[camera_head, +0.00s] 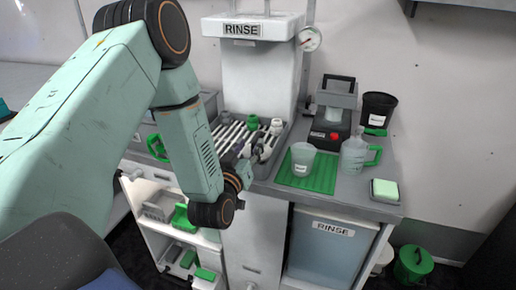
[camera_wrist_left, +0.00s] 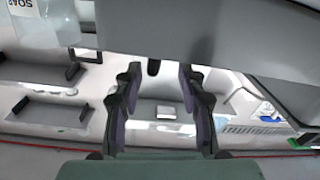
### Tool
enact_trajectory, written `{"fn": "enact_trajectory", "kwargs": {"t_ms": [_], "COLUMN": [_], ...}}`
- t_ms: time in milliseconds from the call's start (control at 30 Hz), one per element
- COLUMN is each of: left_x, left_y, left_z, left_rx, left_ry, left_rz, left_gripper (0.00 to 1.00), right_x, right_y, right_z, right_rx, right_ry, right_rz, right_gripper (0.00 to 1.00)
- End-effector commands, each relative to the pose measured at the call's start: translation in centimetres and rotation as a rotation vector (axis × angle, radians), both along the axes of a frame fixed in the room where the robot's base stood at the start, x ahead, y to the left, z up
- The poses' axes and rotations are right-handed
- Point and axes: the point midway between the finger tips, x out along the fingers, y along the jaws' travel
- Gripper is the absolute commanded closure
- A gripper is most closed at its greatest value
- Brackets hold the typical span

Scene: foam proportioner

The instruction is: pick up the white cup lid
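I cannot make out the white cup lid for certain in either view. A translucent white cup (camera_head: 302,160) with a label stands upright on the green ribbed mat (camera_head: 322,181). My left gripper (camera_head: 254,150) is at the front edge of the slotted drain rack, left of the mat, and partly hidden by its own wrist. In the left wrist view its two dark fingers (camera_wrist_left: 160,88) stand apart with nothing seen between them. My right gripper is in neither view.
The drain rack (camera_head: 228,133) holds small green-capped and white-capped items. A jug with a green handle (camera_head: 355,155), a black bin (camera_head: 378,108), a grey device with a red knob (camera_head: 333,115) and a sponge tray (camera_head: 385,190) stand right. Below is an open shelf cart (camera_head: 155,208).

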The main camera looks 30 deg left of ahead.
Motion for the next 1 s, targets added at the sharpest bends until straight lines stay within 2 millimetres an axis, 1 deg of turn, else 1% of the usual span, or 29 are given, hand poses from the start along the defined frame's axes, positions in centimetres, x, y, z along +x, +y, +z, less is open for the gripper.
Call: {"fn": "enact_trajectory", "kwargs": {"t_ms": [233,333,467,667,1000], "left_x": [3.5,4.7,5.5,5.7,5.6], "left_y": [0.0,0.5,0.7,0.7,0.7], "left_z": [-0.1,-0.2,-0.2,-0.2,-0.1], "left_rx": [0.003,0.001,-0.001,-0.001,-0.001], "left_ry": [-0.003,-0.002,0.0,0.0,0.0], "left_rz": [-0.002,-0.001,-0.001,-0.001,-0.001], "left_gripper": [0.6,0.6,0.6,0.6,0.88], "right_x": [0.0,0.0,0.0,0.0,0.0], "right_y": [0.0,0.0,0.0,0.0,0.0], "right_z": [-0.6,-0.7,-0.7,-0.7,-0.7], "right_rx": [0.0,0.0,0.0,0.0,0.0], "right_ry": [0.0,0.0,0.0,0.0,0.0], "right_rz": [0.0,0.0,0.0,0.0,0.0], "right_gripper": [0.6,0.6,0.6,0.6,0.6]}}
